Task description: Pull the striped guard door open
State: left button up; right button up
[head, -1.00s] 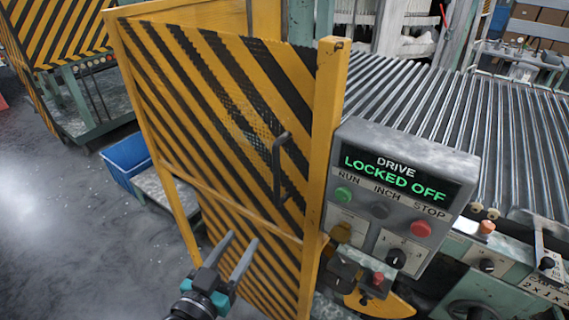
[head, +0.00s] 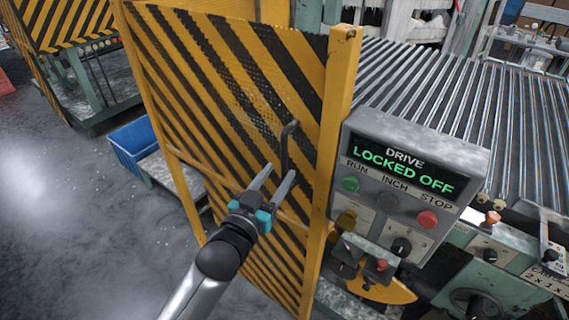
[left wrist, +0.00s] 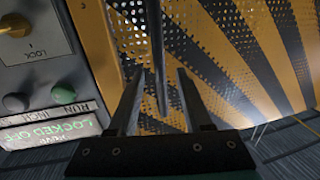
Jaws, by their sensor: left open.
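The guard door (head: 205,100), striped yellow and black with a perforated mesh, stands shut against the yellow post (head: 333,140). Its dark upright bar handle (head: 285,140) is near the post. My left gripper (head: 281,173) is open and empty, its fingertips at the handle's lower part. In the left wrist view the handle (left wrist: 157,55) appears between the two open fingers (left wrist: 160,75), with the striped mesh door (left wrist: 250,50) behind. I cannot tell whether the fingers touch the handle. My right gripper is not in view.
A grey control box (head: 410,175) reading "DRIVE LOCKED OFF" stands just right of the post, with a roller conveyor (head: 460,90) behind it. A blue bin (head: 133,142) sits left of the door. The floor (head: 70,220) at the left is clear.

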aim_at(283, 167)
pick_arm(q)
jog(key=shift+x, duration=2.1)
grip_shut()
